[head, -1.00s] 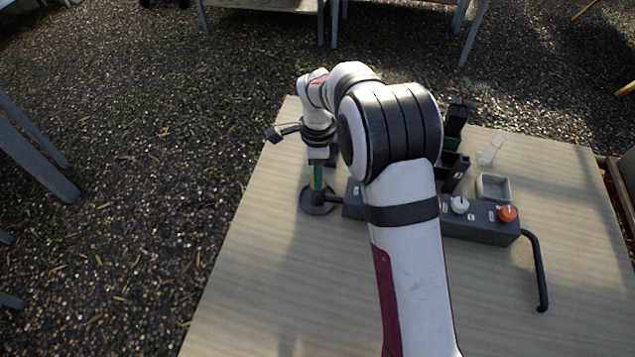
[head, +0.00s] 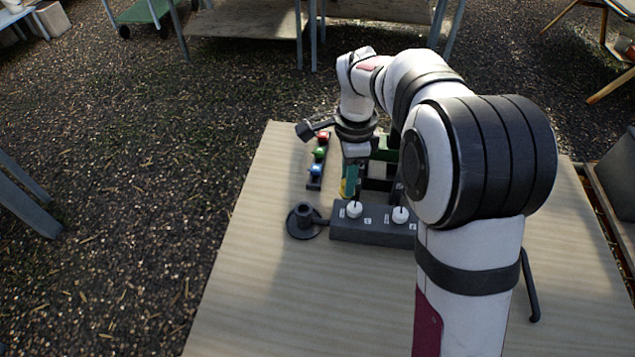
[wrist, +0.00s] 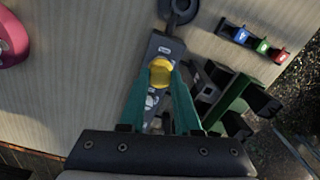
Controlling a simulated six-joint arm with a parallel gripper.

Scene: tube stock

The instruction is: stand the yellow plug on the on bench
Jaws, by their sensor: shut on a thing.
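The yellow plug (wrist: 160,70) is between the green fingers of my gripper (wrist: 163,82) in the wrist view, and my gripper is shut on it. In the head view the plug (head: 344,187) shows as a small yellow patch at the green fingertips of my gripper (head: 348,183). It appears near the left end of the dark control box (head: 372,236); its height above the box is hard to tell. The pale wooden bench top (head: 262,290) lies below. My arm hides part of the box and of the bench's right side.
A round dark base with a raised centre (head: 303,220) stands left of the box. A narrow rack with blue, green and red pieces (head: 318,165) stands behind. Dark bins (wrist: 225,95) are close beside the gripper. A pink object (wrist: 12,40) shows left. The bench's front left is clear.

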